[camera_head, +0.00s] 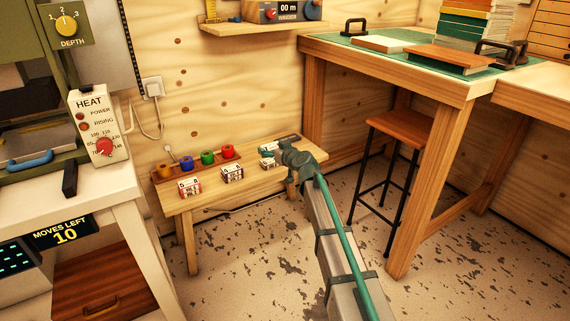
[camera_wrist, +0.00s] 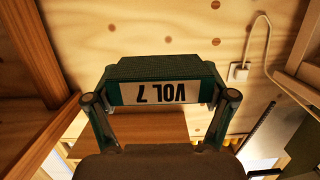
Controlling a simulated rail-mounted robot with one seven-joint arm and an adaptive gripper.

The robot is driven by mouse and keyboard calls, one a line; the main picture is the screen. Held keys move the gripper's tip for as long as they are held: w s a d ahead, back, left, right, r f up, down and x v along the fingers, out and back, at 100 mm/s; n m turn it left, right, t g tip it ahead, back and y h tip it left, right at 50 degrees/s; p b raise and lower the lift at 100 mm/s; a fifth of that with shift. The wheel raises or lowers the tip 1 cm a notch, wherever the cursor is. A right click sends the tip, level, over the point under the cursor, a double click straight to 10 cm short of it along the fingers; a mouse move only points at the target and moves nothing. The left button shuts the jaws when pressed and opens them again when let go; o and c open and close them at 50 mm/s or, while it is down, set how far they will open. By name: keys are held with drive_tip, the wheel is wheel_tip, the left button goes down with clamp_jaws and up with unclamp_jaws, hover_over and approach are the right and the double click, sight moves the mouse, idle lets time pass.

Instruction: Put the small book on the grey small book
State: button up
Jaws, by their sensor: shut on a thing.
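My gripper (camera_wrist: 160,98) is shut on a small book (camera_wrist: 160,70) with a dark green-grey cover and a white label reading "VOL 7", upside down in the wrist view. One finger is on each side of it. In the head view my gripper (camera_head: 291,158) is at the right part of the low wooden bench. A flat grey piece with a white label (camera_head: 279,142) shows just behind my gripper; I cannot tell whether it is the held book or the grey small book. My arm partly hides this area.
The low bench (camera_head: 215,199) holds several small labelled blocks (camera_head: 232,173) and a rack of coloured rolls (camera_head: 207,158). A stool (camera_head: 402,127) stands right. The tall table (camera_head: 440,83) bears a stack of books (camera_head: 477,25). A machine with a heat panel (camera_head: 100,125) stands left.

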sight(270, 160)
drive_tip(key=shift+w+d+f, duration=0.2)
drive_tip(key=shift+w+d, duration=0.1)
drive_tip(key=shift+d, duration=0.1)
drive_tip(key=shift+w+d+b, duration=0.15)
drive_tip(key=shift+w+b, duration=0.15)
drive_tip(key=shift+w, duration=0.1)
drive_tip(key=w+a+f+b, duration=0.1)
drive_tip(key=w+f, duration=0.1)
drive_tip(key=w, duration=0.1)
drive_tip(key=w+a+f+b, duration=0.1)
drive_tip(key=w+f+b, duration=0.1)
drive_tip(key=w+f, duration=0.1)
drive_tip(key=w+a+f+b, duration=0.1)
drive_tip(key=w+f, duration=0.1)
drive_tip(key=w, duration=0.3)
drive_tip(key=shift+a+f, duration=0.1)
drive_tip(key=shift+f, duration=0.2)
drive_tip(key=shift+w+a+f+b, duration=0.1)
drive_tip(key=shift+w+f+b, duration=0.2)
drive_tip(key=shift+f+b, duration=0.1)
drive_tip(key=f, duration=0.1)
drive_tip(key=w+f+b, duration=0.1)
drive_tip(key=f, duration=0.1)
drive_tip(key=shift+a+f+b, duration=0.15)
drive_tip(key=shift+f+b, duration=0.1)
drive_tip(key=shift+b, duration=0.05)
drive_tip(key=shift+f, duration=0.35)
drive_tip(key=shift+f+b, duration=0.25)
drive_tip(key=shift+b, duration=0.15)
